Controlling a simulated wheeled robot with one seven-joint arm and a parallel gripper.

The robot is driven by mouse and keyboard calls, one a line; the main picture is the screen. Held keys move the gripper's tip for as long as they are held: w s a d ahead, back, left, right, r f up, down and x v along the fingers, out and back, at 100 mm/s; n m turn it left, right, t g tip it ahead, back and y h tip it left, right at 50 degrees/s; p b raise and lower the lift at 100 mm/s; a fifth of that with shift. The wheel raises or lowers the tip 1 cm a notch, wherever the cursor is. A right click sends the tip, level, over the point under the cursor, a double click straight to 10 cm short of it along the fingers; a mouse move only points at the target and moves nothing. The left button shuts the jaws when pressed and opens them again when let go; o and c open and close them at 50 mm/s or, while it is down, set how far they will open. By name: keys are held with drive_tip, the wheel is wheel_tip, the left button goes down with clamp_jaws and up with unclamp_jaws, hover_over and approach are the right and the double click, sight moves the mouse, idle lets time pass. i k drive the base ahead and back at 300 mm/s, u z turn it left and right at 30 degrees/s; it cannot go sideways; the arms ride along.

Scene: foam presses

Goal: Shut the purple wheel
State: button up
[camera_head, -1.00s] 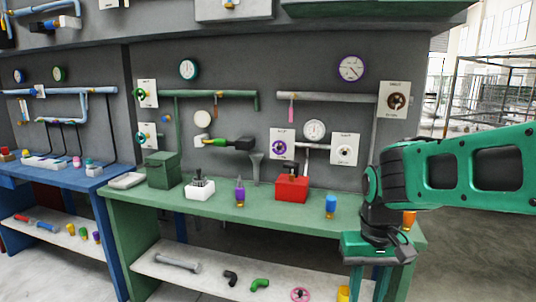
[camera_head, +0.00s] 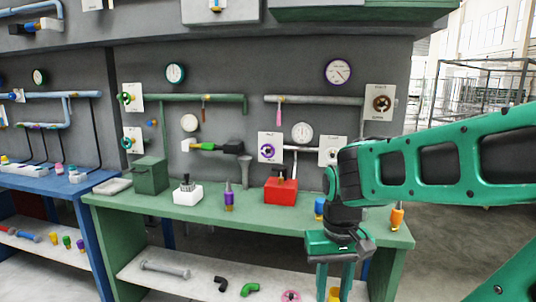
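The purple wheel (camera_head: 267,151) is a small round handwheel on a white plate on the grey back wall, above the green bench. It is left of my arm and unobstructed. Its plate's lettering is too small to read. My gripper (camera_head: 335,282) hangs fingers down at the bench's front right, lower than the wheel and to its right. Its two green fingers are apart with nothing held between them. The lower fingertips are near the picture's bottom edge.
The green bench (camera_head: 200,210) carries a red box (camera_head: 281,191), a purple bottle (camera_head: 229,200), a blue bottle (camera_head: 320,207) and an orange bottle (camera_head: 397,216). A white-plated valve (camera_head: 329,151) is right of the wheel, partly behind my arm. Pipes and gauges line the wall.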

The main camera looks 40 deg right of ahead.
sight(267, 150)
drive_tip(key=i, duration=0.9)
drive_tip(key=u, duration=0.05)
